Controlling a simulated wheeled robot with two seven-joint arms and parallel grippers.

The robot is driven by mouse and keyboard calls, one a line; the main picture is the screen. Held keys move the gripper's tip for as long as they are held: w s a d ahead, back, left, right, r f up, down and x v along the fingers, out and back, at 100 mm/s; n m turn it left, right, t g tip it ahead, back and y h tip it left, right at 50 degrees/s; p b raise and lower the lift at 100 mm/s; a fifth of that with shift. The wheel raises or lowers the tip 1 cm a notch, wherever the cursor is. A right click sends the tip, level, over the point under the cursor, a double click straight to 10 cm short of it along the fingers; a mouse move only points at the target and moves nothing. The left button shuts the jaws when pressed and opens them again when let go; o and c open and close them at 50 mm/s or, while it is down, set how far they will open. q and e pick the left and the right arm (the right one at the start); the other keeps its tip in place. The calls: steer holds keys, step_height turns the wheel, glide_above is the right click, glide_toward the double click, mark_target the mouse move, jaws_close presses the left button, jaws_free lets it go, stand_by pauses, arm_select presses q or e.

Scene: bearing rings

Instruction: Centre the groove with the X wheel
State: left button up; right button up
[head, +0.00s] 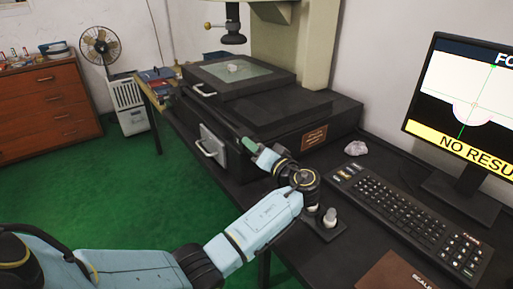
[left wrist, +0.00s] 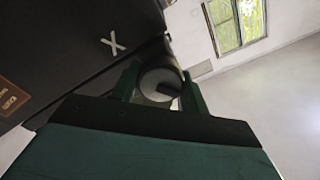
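The X wheel (left wrist: 160,82) is a dark round knob on the machine's side, near a white X mark (left wrist: 113,43). My left gripper (left wrist: 160,92) has one green finger on each side of the wheel and appears shut on it. My right gripper is not in view.
The measuring machine (head: 318,108) stands on a black bench, a small part (head: 232,68) on its glass stage.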

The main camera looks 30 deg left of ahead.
arm_select(q)
steer(key=c, duration=0.4)
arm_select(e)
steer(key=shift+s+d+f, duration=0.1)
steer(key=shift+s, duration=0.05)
arm_select(q)
steer(key=o, duration=1)
steer(key=shift+p+v, duration=0.45)
steer(key=shift+v, duration=6.25)
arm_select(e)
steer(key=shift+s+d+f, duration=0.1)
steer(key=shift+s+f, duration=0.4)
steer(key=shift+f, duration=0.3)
